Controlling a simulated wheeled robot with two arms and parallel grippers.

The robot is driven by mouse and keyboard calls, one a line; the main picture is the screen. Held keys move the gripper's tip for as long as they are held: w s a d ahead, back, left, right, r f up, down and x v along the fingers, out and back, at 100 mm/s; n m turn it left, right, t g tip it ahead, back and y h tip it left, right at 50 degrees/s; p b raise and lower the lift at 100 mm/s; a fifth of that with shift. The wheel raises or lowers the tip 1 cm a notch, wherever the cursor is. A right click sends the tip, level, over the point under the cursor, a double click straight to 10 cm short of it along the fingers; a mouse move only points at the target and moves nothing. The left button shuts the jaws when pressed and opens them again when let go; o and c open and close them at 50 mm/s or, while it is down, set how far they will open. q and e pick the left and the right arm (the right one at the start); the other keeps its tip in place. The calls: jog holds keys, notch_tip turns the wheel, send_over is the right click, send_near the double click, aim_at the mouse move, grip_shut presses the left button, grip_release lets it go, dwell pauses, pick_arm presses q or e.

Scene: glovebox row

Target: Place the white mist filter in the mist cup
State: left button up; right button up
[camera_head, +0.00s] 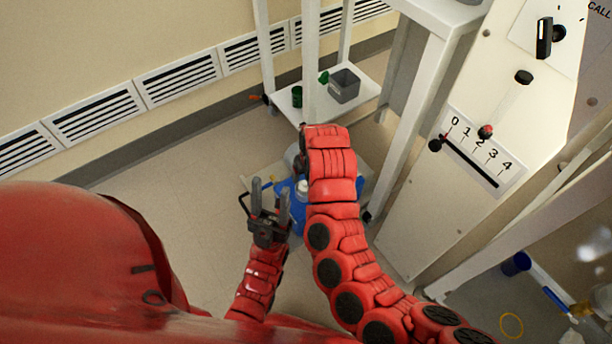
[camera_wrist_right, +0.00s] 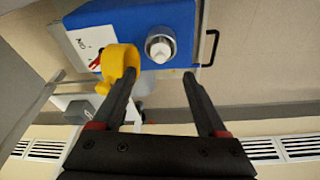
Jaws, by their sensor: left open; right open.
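In the right wrist view a round white piece sits in a grey ring (camera_wrist_right: 160,46) on top of a blue box (camera_wrist_right: 180,18); I cannot tell whether the piece is the mist filter or the ring the mist cup. In the head view a white top (camera_head: 302,186) shows on the blue body (camera_head: 294,212), mostly behind my right arm. My right gripper (camera_wrist_right: 159,76) is open, its fingertips near the white piece with nothing visible between them. A yellow ring-like part (camera_wrist_right: 118,66) overlaps its left finger. My left gripper (camera_head: 270,193) is open and empty, left of the blue body.
A white low shelf (camera_head: 290,113) holds a grey bin (camera_head: 344,85) and green cups (camera_head: 297,96). A white panel with a numbered scale (camera_head: 481,150) stands at the right. A black bar handle (camera_wrist_right: 210,48) juts beside the blue box. Floor at the left is clear.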

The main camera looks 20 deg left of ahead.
jog(key=p+v, duration=0.1)
jog(key=v, duration=0.4)
jog(key=shift+s+f, duration=0.15)
dwell(0.3)
